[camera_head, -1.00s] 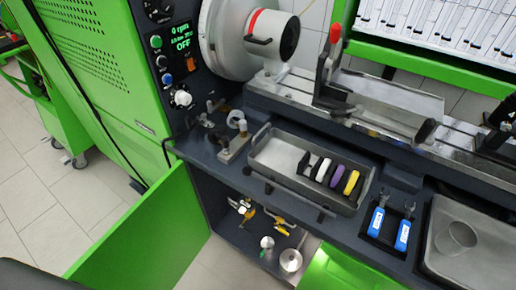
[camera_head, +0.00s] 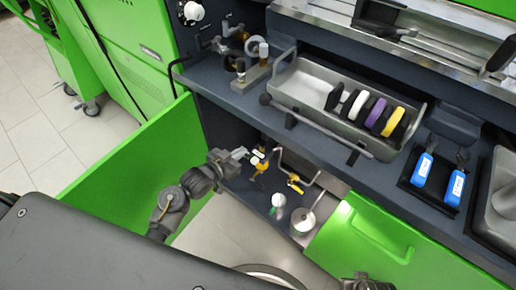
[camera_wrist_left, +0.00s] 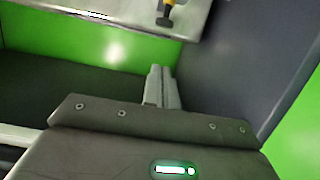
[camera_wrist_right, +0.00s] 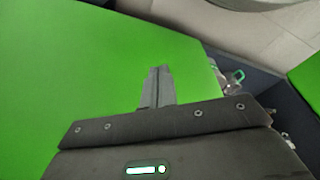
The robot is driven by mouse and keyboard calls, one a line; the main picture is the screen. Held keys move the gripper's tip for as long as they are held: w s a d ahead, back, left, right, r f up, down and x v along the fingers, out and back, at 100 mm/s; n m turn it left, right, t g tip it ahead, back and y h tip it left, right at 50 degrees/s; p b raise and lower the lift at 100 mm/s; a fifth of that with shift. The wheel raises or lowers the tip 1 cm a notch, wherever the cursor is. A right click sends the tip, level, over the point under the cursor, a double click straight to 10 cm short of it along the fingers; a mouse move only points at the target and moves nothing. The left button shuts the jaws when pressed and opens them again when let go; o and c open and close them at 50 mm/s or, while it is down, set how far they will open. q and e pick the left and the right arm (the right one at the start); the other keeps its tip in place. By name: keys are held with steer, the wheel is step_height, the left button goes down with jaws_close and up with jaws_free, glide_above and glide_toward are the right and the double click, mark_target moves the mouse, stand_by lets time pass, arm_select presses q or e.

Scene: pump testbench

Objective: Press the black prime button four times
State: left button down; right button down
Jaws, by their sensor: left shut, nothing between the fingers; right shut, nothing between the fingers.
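No black prime button can be made out in any current view. The button panel lies above the top edge of the head view, where only its white knob (camera_head: 193,11) shows. My left gripper (camera_head: 240,154) is shut and empty in front of the open lower cabinet, near a yellow-handled valve (camera_head: 258,166). Its shut fingers also show in the left wrist view (camera_wrist_left: 162,76). My right gripper (camera_wrist_right: 158,74) is shut and empty in the right wrist view, in front of a green surface. In the head view only a bit of my right arm shows at the bottom edge.
An open green door (camera_head: 125,165) stands left of the cabinet, and another green door (camera_head: 365,240) with a handle is at right. A grey tray (camera_head: 300,85) with coloured discs sits on the bench. Blue-handled items (camera_head: 423,168) lie right of it.

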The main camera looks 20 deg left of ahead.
mark_target(262, 144)
arm_select(q)
steer(key=shift+w+d+r, duration=0.1)
steer(key=shift+w+r, duration=0.05)
steer(key=shift+r, duration=0.7)
arm_select(e)
steer(key=shift+r, duration=0.45)
